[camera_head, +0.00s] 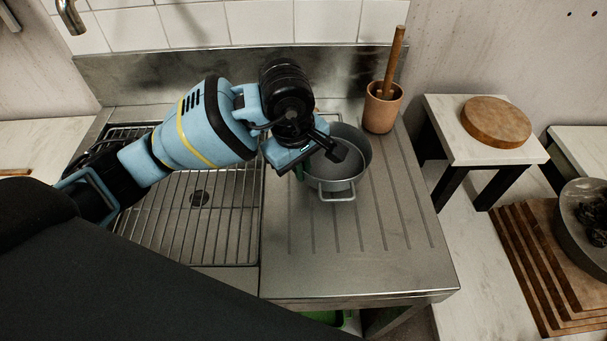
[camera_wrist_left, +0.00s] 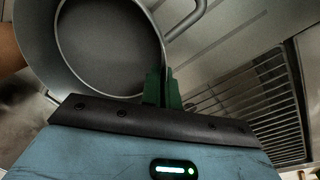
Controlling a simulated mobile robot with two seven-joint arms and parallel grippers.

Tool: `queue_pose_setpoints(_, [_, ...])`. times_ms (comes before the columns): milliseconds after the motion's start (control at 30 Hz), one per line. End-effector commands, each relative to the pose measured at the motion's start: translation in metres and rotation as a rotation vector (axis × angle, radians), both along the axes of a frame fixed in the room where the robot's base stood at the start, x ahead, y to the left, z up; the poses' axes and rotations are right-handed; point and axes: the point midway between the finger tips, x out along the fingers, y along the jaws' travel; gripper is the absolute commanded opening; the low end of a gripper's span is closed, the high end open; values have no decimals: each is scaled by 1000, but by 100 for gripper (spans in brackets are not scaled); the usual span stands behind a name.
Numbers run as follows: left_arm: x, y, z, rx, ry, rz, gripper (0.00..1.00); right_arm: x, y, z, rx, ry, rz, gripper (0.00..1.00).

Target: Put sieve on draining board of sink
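The sieve (camera_head: 361,154), a grey round vessel with a loop handle at its front, is over the left part of the sink's draining board (camera_head: 375,235). I cannot tell if it rests on the board or is just above it. My left gripper (camera_head: 301,171) is at the sieve's left side, partly covering it. In the left wrist view, the sieve (camera_wrist_left: 105,45) fills the upper left, and the green fingers (camera_wrist_left: 163,88) sit close together with its rim between them. The gripper seems shut on that rim. My right gripper is not in view.
A wire rack (camera_head: 190,225) covers the sink basin left of the board. A terracotta mortar (camera_head: 382,112) with a wooden pestle stands at the board's back right corner. The board's front and right parts are clear. A small table (camera_head: 455,137) with a round wooden board stands further right.

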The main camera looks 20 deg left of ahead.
Motion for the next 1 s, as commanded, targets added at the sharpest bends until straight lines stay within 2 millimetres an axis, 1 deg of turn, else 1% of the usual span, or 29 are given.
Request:
queue_pose_setpoints(167, [3, -1, 1, -1, -3, -1, 0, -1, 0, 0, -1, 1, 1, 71])
queue_pose_setpoints(267, [10, -2, 0, -1, -2, 1, 0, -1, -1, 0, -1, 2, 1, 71])
queue_pose_setpoints(400, [8, -1, -23, -1, 2, 1, 0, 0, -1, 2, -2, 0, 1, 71])
queue_pose_setpoints(500, [8, -1, -33, 0, -1, -1, 0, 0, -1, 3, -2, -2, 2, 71])
queue_pose_setpoints(767, [9, -1, -35, -1, -3, -1, 0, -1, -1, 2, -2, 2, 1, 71])
queue_pose_setpoints(900, [9, -1, -39, 0, -2, -1, 0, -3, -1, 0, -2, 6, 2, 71])
queue_pose_setpoints(1000, [8, -1, -39, 0, -1, -1, 13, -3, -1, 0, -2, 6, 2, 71])
